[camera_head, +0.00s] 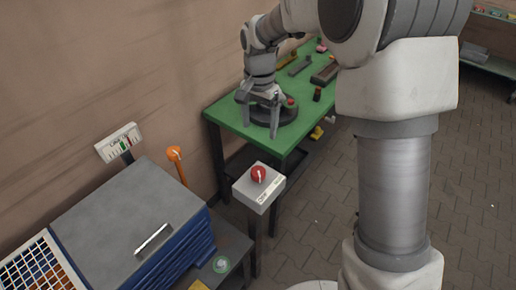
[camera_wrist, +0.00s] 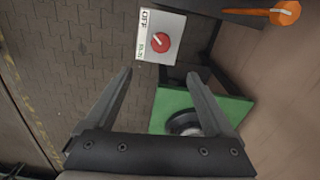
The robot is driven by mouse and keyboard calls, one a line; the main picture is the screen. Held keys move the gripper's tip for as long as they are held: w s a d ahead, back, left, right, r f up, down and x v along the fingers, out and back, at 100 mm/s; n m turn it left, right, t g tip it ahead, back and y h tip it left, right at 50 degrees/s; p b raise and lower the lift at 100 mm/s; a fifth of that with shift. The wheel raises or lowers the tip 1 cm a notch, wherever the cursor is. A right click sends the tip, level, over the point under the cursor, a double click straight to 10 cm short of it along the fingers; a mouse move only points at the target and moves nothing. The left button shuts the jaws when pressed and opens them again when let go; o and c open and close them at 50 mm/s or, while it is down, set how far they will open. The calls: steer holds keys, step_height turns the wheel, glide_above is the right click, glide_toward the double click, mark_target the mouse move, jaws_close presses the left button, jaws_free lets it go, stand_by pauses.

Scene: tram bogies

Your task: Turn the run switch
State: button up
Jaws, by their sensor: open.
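The run switch is a red round knob (camera_head: 258,174) with a white pointer line, on top of a pale box (camera_head: 252,196) on a post. In the wrist view the knob (camera_wrist: 160,42) sits on the box's white face (camera_wrist: 173,20), beside the lettering "OFF" and a second, green-marked label. The knob's pointer slants across it. My gripper (camera_head: 262,116) is open and empty, its fingers pointing down in front of the green table. In the wrist view the gripper's two fingers (camera_wrist: 158,75) are spread wide, and the knob lies beyond their tips, untouched.
A green table (camera_head: 232,114) with a dark round item and several small parts stands behind the box. An orange-handled lever (camera_head: 175,154) and a small gauge sign (camera_head: 119,143) stand left. A grey-topped blue cabinet (camera_head: 130,215) fills the lower left. Paved floor is open at right.

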mark_target(258, 171)
step_height(258, 171, down, 18)
steer(key=shift+w+a+r, duration=0.1)
stand_by(0.5)
steer(key=c, duration=1.4)
